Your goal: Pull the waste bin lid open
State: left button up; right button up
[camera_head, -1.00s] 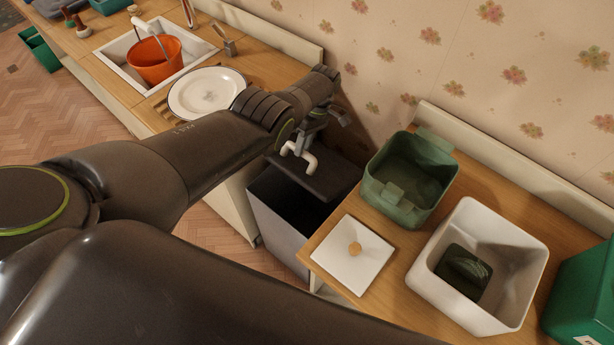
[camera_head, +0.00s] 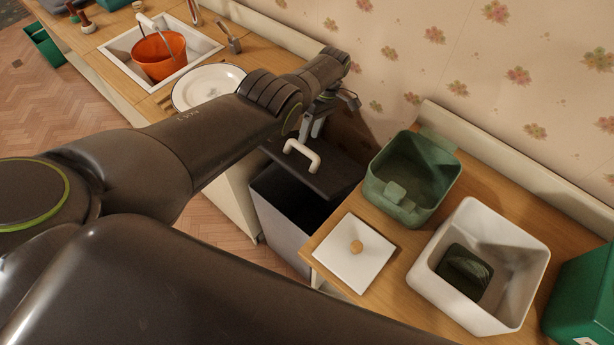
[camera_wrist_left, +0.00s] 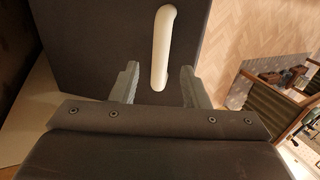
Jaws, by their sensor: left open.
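The waste bin (camera_head: 288,219) is a tall grey box standing in the gap between two wooden counters. Its dark lid (camera_head: 331,172) is partly open, with the dark inside showing at the front. A white bar handle (camera_head: 304,152) is fixed on the lid; it also shows in the left wrist view (camera_wrist_left: 163,48). My left gripper (camera_head: 315,122) is just above and behind the handle. My right gripper is not seen.
A green tub (camera_head: 408,180), a white square lid with a knob (camera_head: 353,254) and a white bin (camera_head: 500,240) crowd the right counter. A white plate (camera_head: 207,87) and an orange bucket (camera_head: 158,56) are on the left counter. The patterned wall is close behind.

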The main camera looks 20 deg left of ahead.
pick_arm(q)
jog(key=v, duration=0.3)
jog(key=shift+s, duration=0.1)
dwell(0.7)
